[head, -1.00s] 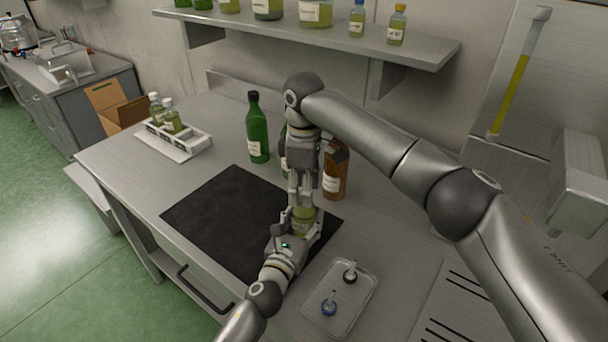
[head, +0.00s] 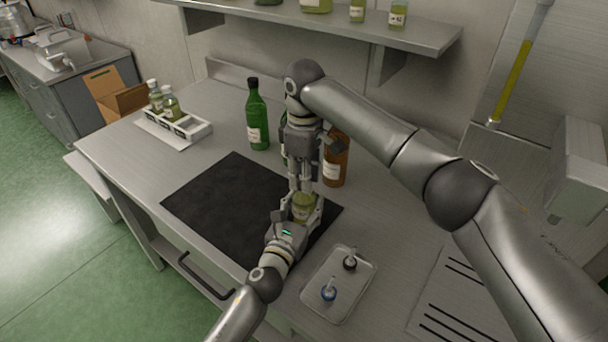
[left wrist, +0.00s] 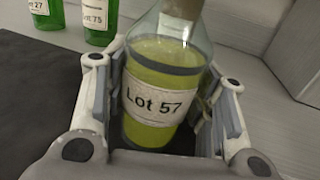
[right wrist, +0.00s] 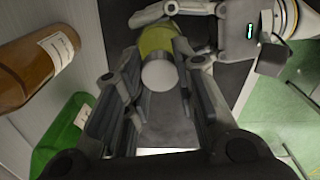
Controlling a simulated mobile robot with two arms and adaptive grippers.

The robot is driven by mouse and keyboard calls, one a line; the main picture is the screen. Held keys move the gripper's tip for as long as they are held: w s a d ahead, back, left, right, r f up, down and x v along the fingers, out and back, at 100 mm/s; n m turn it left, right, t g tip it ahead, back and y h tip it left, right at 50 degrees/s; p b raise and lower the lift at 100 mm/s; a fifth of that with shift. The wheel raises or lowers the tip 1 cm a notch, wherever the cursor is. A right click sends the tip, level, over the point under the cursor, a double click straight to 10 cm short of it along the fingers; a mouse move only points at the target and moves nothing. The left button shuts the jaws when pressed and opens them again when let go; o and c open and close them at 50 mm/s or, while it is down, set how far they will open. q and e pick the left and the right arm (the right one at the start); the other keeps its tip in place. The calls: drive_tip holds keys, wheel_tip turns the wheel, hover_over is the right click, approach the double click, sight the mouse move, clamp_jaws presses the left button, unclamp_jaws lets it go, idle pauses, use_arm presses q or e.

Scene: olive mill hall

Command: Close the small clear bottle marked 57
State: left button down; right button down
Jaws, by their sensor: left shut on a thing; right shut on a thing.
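The small clear bottle marked Lot 57 (left wrist: 152,95) holds yellow-green liquid and stands upright over the dark mat. It also shows in the head view (head: 303,208). My left gripper (head: 305,212) is shut around its body from the front. My right gripper (head: 302,188) points straight down over the bottle's mouth. In the right wrist view its fingers close on a pale round stopper (right wrist: 159,75), in line with the bottle. The left wrist view shows a brownish stopper side at the neck. Whether it is fully seated is hard to tell.
A green bottle (head: 257,118) and a brown bottle (head: 335,165) stand behind the mat (head: 215,205). A tray (head: 318,312) with a black-based and a blue-based fitting lies at front right. A white rack (head: 195,132) with small bottles stands at back left.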

use_arm(q)
drive_tip(key=shift+f, duration=0.1)
use_arm(e)
drive_tip(key=c, duration=1.2)
unclamp_jaws()
drive_tip(key=shift+r, duration=2.25)
drive_tip(key=shift+r, duration=0.1)
wheel_tip(320, 180, up, 3)
drive_tip(key=shift+r+n, duration=0.2)
drive_tip(key=shift+n, duration=0.7)
